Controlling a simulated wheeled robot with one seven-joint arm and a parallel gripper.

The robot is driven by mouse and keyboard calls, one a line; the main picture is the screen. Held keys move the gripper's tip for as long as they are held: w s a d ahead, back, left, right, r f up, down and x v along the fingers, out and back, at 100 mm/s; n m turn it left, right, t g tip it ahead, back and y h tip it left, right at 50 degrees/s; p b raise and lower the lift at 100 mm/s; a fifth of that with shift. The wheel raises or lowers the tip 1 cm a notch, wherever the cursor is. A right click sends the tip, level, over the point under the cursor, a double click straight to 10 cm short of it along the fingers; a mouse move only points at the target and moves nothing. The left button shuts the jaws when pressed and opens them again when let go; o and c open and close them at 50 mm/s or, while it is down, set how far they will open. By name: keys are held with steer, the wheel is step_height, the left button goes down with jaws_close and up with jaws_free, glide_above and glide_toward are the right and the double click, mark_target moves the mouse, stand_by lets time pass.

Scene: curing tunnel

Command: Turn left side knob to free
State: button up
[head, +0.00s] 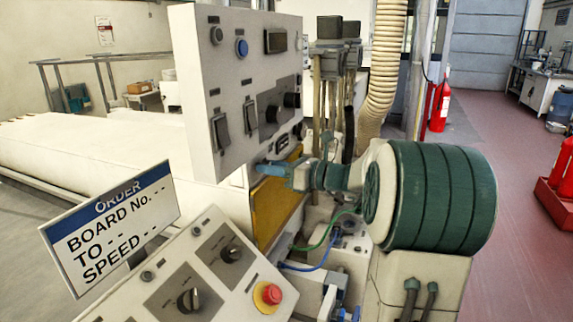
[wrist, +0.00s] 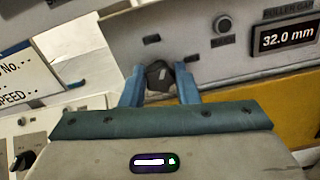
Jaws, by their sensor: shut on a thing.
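In the wrist view a dark knob (wrist: 160,78) sits on a pale panel face (wrist: 120,45). The blue fingers of my gripper (wrist: 158,73) stand on either side of it and are shut on it. The knob's pointer mark and the lettering by it are too small to read. In the head view my gripper (head: 270,169) reaches left to the machine just below the tall control panel (head: 205,120). The gripped knob is hidden there.
A display reading 32.0 mm (wrist: 288,36) and a round button (wrist: 222,24) are right of the knob. An order sign (head: 110,230) and a sloped console with a red stop button (head: 267,294) stand in front. Hoses (head: 318,242) hang below my gripper.

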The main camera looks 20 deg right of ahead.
steer(key=shift+a+n+b, duration=0.1)
steer(key=shift+n+b, duration=2.25)
steer(key=shift+n, duration=0.55)
steer(key=o, duration=1)
steer(key=shift+s, duration=0.1)
steer(key=shift+s, duration=0.1)
steer(key=shift+b+v, duration=0.4)
steer(key=shift+v, duration=6.55)
